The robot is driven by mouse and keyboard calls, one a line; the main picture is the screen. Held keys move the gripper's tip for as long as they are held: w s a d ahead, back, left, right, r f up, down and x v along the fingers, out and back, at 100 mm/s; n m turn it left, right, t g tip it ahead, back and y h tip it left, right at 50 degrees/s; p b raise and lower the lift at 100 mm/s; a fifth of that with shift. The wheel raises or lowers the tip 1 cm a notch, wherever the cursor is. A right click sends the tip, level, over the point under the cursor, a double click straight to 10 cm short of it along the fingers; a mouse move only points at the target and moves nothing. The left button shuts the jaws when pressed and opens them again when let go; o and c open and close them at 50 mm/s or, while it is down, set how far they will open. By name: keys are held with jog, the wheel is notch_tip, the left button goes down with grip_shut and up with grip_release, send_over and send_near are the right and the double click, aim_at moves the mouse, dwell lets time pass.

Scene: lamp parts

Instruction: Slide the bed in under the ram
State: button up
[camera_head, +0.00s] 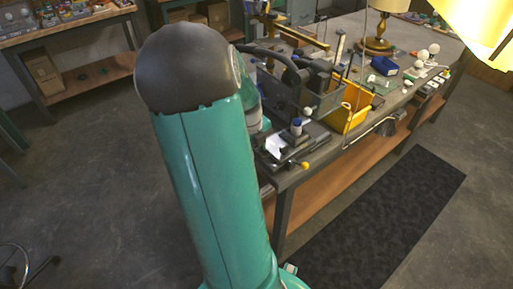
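A dark flat bed-like plate (275,164) lies at the near left corner of the workbench, just right of my teal arm. A yellow ball knob (304,165) sticks out at its front edge. A small white piece (274,143) and a blue-and-white cylinder (296,127) sit on or beside it. I cannot clearly pick out the ram; the dark machine parts (272,68) behind may include it. My arm's large teal link and dark cap hide part of this corner. My gripper is not visible.
The workbench (330,143) also holds a yellow bin (349,108), a grey crate (318,100), a small blue tray (384,66), white bulbs (422,55) and a brass lamp (377,30). A lit shade (480,25) hangs upper right. A dark mat (400,210) lies on open floor.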

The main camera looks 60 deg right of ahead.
aim_at(277, 143)
grip_shut()
jog(key=s+d, duration=0.1)
jog(key=d, duration=0.1)
jog(key=s+d, duration=0.1)
jog(key=d, duration=0.2)
jog(key=s+d, duration=0.1)
jog(key=d, duration=0.1)
jog(key=shift+s+d+r, duration=0.1)
jog(key=shift+s+d, duration=0.15)
jog(key=shift+s, duration=0.1)
jog(key=shift+c, duration=0.2)
grip_release()
jog(key=shift+d, duration=0.15)
jog(key=shift+o, duration=0.2)
jog(key=shift+w+a+r, duration=0.1)
jog(key=shift+a+r, duration=0.15)
notch_tip(277, 143, up, 13)
jog(key=w+a, duration=0.1)
jog(key=a, duration=0.1)
